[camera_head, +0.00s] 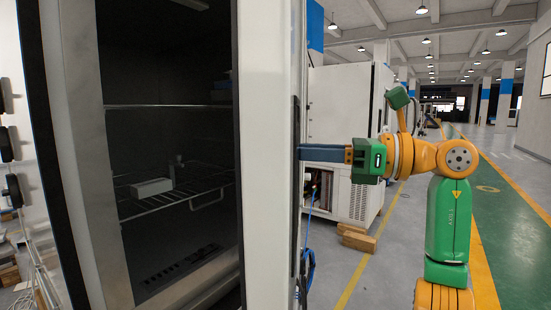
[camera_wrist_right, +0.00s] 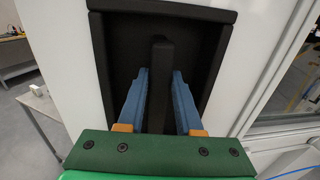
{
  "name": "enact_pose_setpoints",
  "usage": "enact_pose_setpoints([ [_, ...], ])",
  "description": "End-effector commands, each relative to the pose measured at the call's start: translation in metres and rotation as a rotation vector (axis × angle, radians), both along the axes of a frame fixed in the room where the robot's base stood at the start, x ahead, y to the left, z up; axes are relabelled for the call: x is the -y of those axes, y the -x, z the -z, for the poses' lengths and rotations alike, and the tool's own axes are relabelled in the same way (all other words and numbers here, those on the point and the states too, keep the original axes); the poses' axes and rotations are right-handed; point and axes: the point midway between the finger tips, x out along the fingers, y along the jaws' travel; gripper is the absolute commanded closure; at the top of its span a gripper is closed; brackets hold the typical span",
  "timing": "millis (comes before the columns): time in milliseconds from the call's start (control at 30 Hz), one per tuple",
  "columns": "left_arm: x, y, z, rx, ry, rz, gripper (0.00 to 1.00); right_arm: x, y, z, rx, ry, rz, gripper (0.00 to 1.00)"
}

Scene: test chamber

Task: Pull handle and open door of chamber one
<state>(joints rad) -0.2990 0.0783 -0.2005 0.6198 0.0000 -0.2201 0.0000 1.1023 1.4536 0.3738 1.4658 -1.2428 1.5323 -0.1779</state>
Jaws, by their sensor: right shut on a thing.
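The white chamber door (camera_head: 270,150) stands open in the head view, seen nearly edge-on. The dark chamber interior (camera_head: 165,75) shows to its left. My right gripper (camera_head: 306,152) reaches the door's outer face from the right; its fingertips are partly hidden by the door edge. In the right wrist view, its two blue fingers (camera_wrist_right: 160,88) are on either side of the upright black handle bar (camera_wrist_right: 160,65), shut on it. The handle sits within a black recess (camera_wrist_right: 120,50) in the white door face. My left gripper is not in view.
Inside the chamber, a wire shelf (camera_head: 150,209) carries a small pale block (camera_head: 151,187). Another white cabinet (camera_head: 338,110) and wooden blocks (camera_head: 358,241) stand behind my right arm. Blue cable (camera_head: 309,218) hangs beside the door. Green floor (camera_head: 515,210) at the right is clear.

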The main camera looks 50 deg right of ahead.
Motion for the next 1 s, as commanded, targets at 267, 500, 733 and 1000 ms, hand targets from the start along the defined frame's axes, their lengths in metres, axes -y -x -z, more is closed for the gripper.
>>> enact_pose_setpoints([
  [267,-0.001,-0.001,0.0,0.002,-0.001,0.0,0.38,0.002,0.004,-0.002,0.007,-0.003,0.0,1.0],
  [500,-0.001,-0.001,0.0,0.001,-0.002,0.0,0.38,0.002,0.004,-0.001,0.004,-0.002,-0.001,0.38],
  [733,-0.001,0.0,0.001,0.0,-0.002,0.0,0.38,0.002,0.004,0.0,0.001,0.0,-0.002,0.38],
  [1000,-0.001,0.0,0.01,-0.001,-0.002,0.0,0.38,0.022,0.047,0.001,0.002,-0.003,0.003,0.38],
])
